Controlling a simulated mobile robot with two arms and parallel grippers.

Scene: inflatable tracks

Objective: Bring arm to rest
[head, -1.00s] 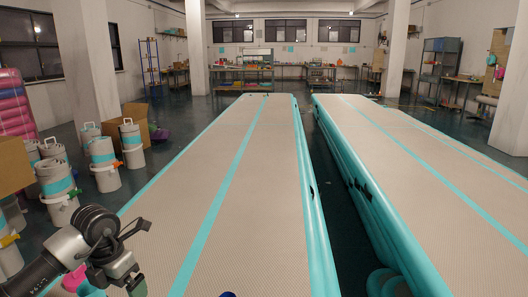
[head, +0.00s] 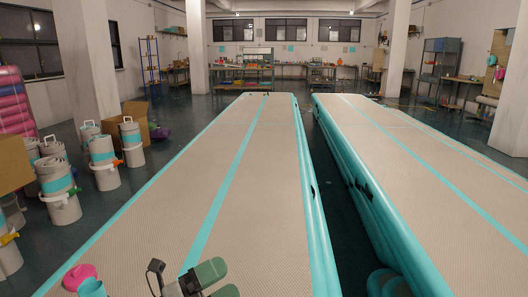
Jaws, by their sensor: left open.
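My left gripper (head: 221,279) shows at the bottom edge, left of centre, over the near end of the left inflatable track (head: 263,220). Its two greenish finger pads are apart with nothing seen between them. The rest of the gripper and its arm are cut off by the lower edge. My right gripper is not in view.
A pink object (head: 79,276) and a teal cup-like object (head: 92,288) are at the track's near left corner. A second track (head: 420,190) lies to the right across a dark gap. Several white canisters (head: 59,190) stand at left near a cardboard box (head: 14,163).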

